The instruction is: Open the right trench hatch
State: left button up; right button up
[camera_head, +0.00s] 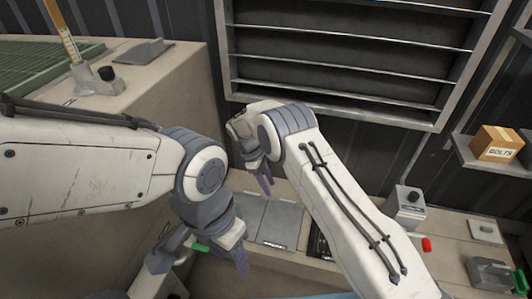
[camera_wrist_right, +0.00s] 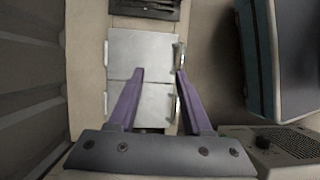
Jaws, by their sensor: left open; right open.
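Two flat grey hatch panels lie side by side on the pale trench top in the head view. The right hatch (camera_head: 276,220) is the one beside a dark slotted opening, and it looks shut. In the right wrist view it is the upper panel (camera_wrist_right: 142,52), with a small metal handle (camera_wrist_right: 178,56) on its right edge. The left hatch (camera_wrist_right: 155,103) lies below it there. My right gripper (camera_head: 265,178) is open and empty above the panels, its purple fingers over the left hatch. My left gripper (camera_head: 240,255) is open in front of the panels, its jaws partly hidden.
The dark slotted opening (camera_head: 319,243) adjoins the right hatch. A grey box with a black knob (camera_head: 408,205) and a red-ended part (camera_head: 426,244) stand to the right. A blue case (camera_wrist_right: 286,60) is right of the panels in the wrist view. A louvred frame (camera_head: 340,75) covers the wall behind.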

jog(key=s+a+r+m+t+y, duration=0.1)
jog(key=s+a+r+m, duration=0.1)
jog(key=s+r, duration=0.55)
jog(key=s+a+r+m+y, duration=0.1)
jog(key=s+a+r, duration=0.25)
jog(key=r, duration=0.65)
jog(key=s+d+r+m+t+y, duration=0.1)
jog(key=s+d+r+m+y, duration=0.15)
jog(key=s, duration=0.85)
jog(key=s+d+r+m+y, duration=0.1)
jog(key=s+d+r+m, duration=0.2)
jog(key=s, duration=0.9)
notch_tip(320, 180, up, 34)
jog(key=d+n+p, duration=0.1)
jog(key=p, duration=3.2)
jog(key=shift+f+p, duration=0.25)
jog(key=shift+p, duration=0.15)
jog(key=shift+s+r, duration=0.1)
jog(key=shift+r, duration=0.05)
jog(key=c, duration=0.4)
grip_shut()
